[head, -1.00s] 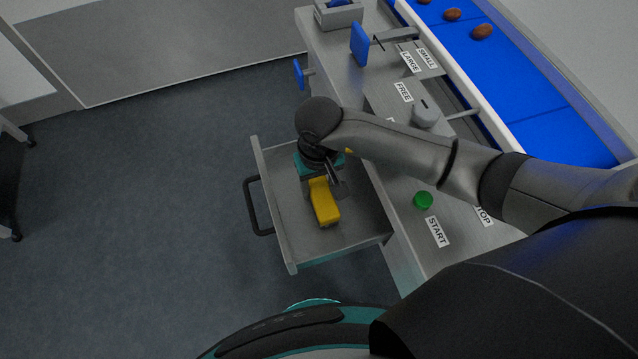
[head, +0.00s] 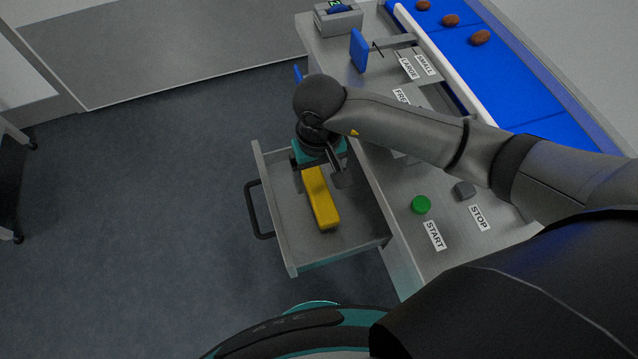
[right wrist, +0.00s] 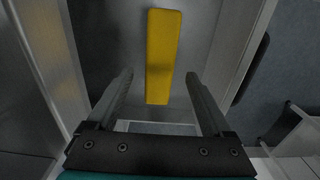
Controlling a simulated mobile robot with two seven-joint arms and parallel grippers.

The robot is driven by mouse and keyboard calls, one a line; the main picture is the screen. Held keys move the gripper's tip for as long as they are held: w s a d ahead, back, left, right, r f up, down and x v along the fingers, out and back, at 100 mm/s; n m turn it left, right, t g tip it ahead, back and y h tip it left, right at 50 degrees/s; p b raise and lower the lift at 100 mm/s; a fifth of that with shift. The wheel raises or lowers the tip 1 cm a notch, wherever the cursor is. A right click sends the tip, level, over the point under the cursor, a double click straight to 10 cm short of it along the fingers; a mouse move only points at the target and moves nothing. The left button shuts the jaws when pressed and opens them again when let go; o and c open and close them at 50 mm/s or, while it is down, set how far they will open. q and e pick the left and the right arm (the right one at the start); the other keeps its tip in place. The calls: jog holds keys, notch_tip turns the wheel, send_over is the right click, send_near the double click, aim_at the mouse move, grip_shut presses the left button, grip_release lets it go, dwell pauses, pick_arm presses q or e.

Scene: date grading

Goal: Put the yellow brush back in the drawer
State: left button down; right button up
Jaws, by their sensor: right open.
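The yellow brush (head: 321,199) lies on the floor of the open drawer (head: 290,249), which is pulled out from the grey bench. In the right wrist view the brush (right wrist: 162,55) is a long yellow block, seen lying lengthwise. My right gripper (head: 328,178) is above the drawer, over the far end of the brush. In the right wrist view the right gripper (right wrist: 158,88) is open, its fingers apart on both sides of the brush's near end and not touching it. My left gripper is not in view.
The drawer's black handle (head: 258,208) faces left over open floor. A blue belt (head: 515,75) carries several brown dates.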

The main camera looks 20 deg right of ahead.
aim_at(319, 191)
notch_tip(319, 191, up, 7)
jog(key=shift+f+p, duration=0.2)
jog(key=shift+p, duration=0.15)
